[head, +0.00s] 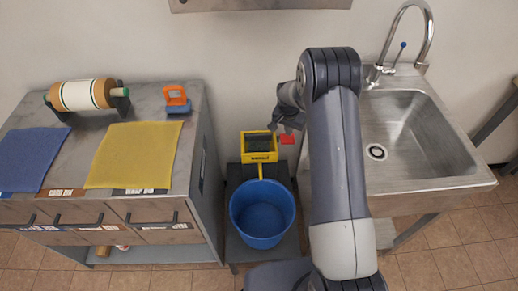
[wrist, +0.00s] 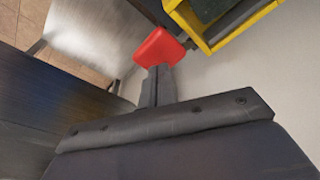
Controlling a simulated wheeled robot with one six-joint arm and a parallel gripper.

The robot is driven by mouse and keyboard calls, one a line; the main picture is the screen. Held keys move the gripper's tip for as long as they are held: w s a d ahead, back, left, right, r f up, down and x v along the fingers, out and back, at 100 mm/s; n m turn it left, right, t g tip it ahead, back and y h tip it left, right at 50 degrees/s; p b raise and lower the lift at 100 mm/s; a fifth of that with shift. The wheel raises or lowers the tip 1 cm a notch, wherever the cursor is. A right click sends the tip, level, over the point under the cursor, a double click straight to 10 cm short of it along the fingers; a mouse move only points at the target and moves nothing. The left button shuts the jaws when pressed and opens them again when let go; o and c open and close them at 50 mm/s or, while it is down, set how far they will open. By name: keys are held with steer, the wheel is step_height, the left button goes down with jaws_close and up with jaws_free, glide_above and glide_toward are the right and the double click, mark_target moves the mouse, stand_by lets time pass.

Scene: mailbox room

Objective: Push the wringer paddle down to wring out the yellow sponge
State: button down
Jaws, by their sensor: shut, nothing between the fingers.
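The yellow wringer (head: 259,156) stands behind the blue bucket (head: 262,212), and its opening looks dark. Its red paddle (head: 287,139) sticks out on the right side. In the wrist view the red paddle (wrist: 160,47) is beside the yellow wringer frame (wrist: 225,40). My gripper (head: 275,125) is shut and empty, close by the paddle. In the wrist view the tips of my gripper (wrist: 157,72) overlap the paddle's near edge; I cannot tell if they touch. I cannot make out the yellow sponge in either view.
A metal sink (head: 425,135) stands on the right.

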mark_target(289, 140)
steer(key=shift+f, duration=0.1)
steer(key=shift+s+f+b, duration=0.1)
steer(key=shift+f+b, duration=1)
steer(key=shift+s+f+b, duration=0.45)
steer(key=shift+f+b, duration=0.2)
steer(key=shift+b, duration=0.1)
stand_by(0.4)
